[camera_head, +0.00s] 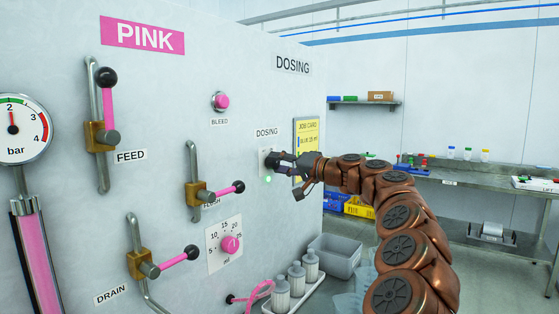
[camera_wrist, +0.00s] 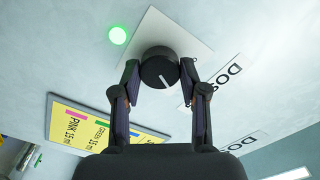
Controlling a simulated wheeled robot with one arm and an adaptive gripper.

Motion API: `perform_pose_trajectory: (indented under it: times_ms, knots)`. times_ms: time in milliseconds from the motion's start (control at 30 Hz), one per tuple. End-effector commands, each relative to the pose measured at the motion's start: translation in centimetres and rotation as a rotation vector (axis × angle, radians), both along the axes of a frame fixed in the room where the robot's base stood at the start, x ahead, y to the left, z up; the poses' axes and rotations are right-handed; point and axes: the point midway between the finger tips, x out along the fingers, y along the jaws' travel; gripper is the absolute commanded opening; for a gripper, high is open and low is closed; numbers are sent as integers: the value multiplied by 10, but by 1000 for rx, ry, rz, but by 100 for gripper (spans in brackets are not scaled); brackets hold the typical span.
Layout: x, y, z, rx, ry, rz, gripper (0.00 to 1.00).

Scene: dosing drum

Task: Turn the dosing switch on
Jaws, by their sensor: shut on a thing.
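The dosing switch (camera_wrist: 158,66) is a dark round knob with a white pointer line, set on a square white plate (camera_wrist: 180,35) on the panel. In the wrist view my gripper's two fingers are on opposite sides of the knob, shut on it. A round green light (camera_wrist: 117,35) glows beside the plate. In the head view my gripper (camera_head: 276,161) reaches the panel below the small DOSING label (camera_head: 267,132) and covers most of the switch. The green light (camera_head: 268,180) shows just below it.
A yellow job card (camera_head: 306,135) hangs right of the switch. The FEED (camera_head: 108,98), flush (camera_head: 225,190) and DRAIN (camera_head: 178,260) levers, a bleed button (camera_head: 221,101) and a pink dial (camera_head: 230,244) are on the panel left. White bottles (camera_head: 296,278) and a grey bin (camera_head: 335,257) stand below.

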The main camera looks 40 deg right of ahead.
Motion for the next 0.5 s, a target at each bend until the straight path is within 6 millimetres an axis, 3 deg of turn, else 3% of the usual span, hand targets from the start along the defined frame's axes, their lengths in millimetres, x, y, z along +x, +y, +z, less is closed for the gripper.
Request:
perform_pose_trajectory:
  times_ms: [500]
  knots:
    - [0, 0, -1, 66, 24, 2, 8]
